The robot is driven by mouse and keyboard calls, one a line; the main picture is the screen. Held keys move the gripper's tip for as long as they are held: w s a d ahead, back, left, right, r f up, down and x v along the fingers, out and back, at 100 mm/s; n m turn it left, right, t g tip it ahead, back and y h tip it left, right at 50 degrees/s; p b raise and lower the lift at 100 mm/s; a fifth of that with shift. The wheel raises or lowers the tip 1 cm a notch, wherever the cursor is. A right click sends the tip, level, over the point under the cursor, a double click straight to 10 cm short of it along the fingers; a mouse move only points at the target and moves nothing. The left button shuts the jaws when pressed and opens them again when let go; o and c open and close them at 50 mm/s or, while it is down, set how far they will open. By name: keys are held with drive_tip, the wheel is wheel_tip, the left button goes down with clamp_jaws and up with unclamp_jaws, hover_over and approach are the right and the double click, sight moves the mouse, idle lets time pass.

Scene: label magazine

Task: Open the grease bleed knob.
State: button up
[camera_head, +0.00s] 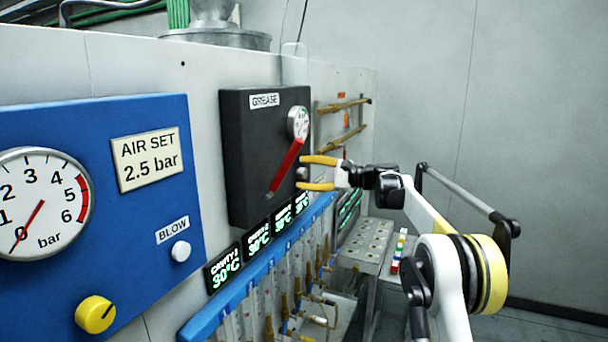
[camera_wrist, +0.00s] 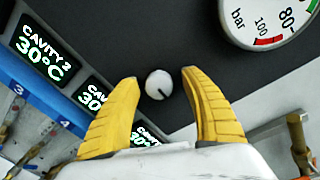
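The dark grease panel (camera_head: 245,165), labelled GREASE, carries a red lever (camera_head: 285,167), a round gauge (camera_head: 298,122) and a small pale knob (camera_head: 302,175) below the gauge. In the wrist view the knob (camera_wrist: 158,84) is round and whitish with a dark pointer line slanting to the lower right. My gripper (camera_head: 304,172) is open, its two yellow fingers at the knob, one above and one below in the head view. In the wrist view my gripper (camera_wrist: 159,78) has a fingertip on either side of the knob, with visible gaps.
The blue air panel (camera_head: 110,220) with its gauge, white BLOW button (camera_head: 181,250) and yellow knob (camera_head: 95,314) is at the left. Cavity temperature displays (camera_head: 258,240) and a blue rail (camera_head: 265,268) with hoses lie below the grease panel. Open floor is at right.

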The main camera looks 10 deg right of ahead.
drive_tip(key=v, duration=1.2)
drive_tip(key=s+a+f+n+g+h+b, duration=0.25)
drive_tip(key=s+a+f+b, duration=0.35)
drive_tip(key=s+f+b, duration=0.3)
drive_tip(key=s+a+f+n+g+h+b, duration=0.15)
drive_tip(key=s+a+f+h+b, duration=0.25)
drive_tip(key=s+a+f+b, duration=0.45)
drive_tip(key=s+d+f+n+h+b, duration=0.1)
drive_tip(key=s+f+n+h+b, duration=0.1)
drive_tip(key=s+f, duration=0.8)
drive_tip(key=s+d+f+n+h+b, duration=0.2)
drive_tip(key=s+f+n+h+b, duration=0.1)
drive_tip(key=s+f+b, duration=0.4)
drive_tip(key=s+d+f+n+t+h+b, duration=0.1)
drive_tip(key=s+d+f+n+h+b, duration=0.1)
drive_tip(key=s+f, duration=1)
wheel_tip(320, 180, down, 4)
drive_tip(key=n+b, duration=0.1)
drive_tip(key=b, duration=0.1)
drive_tip(key=shift+s+n+b, duration=0.35)
drive_tip(key=shift+s+n, duration=0.05)
